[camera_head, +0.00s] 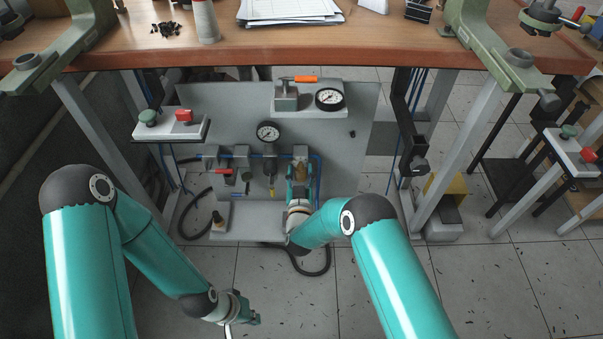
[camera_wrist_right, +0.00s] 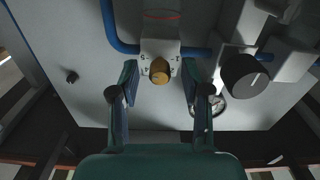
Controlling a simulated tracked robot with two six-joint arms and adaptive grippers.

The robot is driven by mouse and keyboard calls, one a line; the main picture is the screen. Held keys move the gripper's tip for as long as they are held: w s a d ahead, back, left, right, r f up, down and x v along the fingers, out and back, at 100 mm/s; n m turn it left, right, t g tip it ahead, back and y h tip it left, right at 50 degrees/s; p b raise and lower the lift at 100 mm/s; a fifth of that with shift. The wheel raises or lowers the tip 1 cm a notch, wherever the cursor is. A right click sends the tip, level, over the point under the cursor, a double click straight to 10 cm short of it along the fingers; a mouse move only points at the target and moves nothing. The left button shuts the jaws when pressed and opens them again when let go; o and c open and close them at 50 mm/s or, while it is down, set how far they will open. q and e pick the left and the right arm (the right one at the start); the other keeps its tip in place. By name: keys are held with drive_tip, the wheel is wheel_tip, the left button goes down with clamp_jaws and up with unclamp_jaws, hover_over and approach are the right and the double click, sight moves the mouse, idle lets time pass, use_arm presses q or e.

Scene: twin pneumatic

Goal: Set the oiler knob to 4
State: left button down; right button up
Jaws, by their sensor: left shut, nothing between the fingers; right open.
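The oiler knob (camera_wrist_right: 159,71) is a small round brass-coloured knob on a pale block with tiny figures around it, seen in the right wrist view. I cannot tell which figure it points to. My right gripper (camera_wrist_right: 159,88) is open, with one finger on each side of the knob and a gap to both. In the head view my right gripper (camera_head: 299,178) is at the rightmost unit of the pneumatic row and hides much of it. My left gripper (camera_head: 254,319) is shut and empty, low over the floor, well away from the panel.
The grey panel (camera_head: 361,109) stands under the wooden bench (camera_head: 330,47). Left of the oiler are a gauge (camera_head: 268,132) and a red handle (camera_head: 223,171). The wrist view shows a black knob (camera_wrist_right: 245,76) and blue tube (camera_wrist_right: 117,36) near the fingers. The floor in front is open.

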clamp_jaws()
drive_tip(key=shift+d, duration=0.1)
idle(0.3)
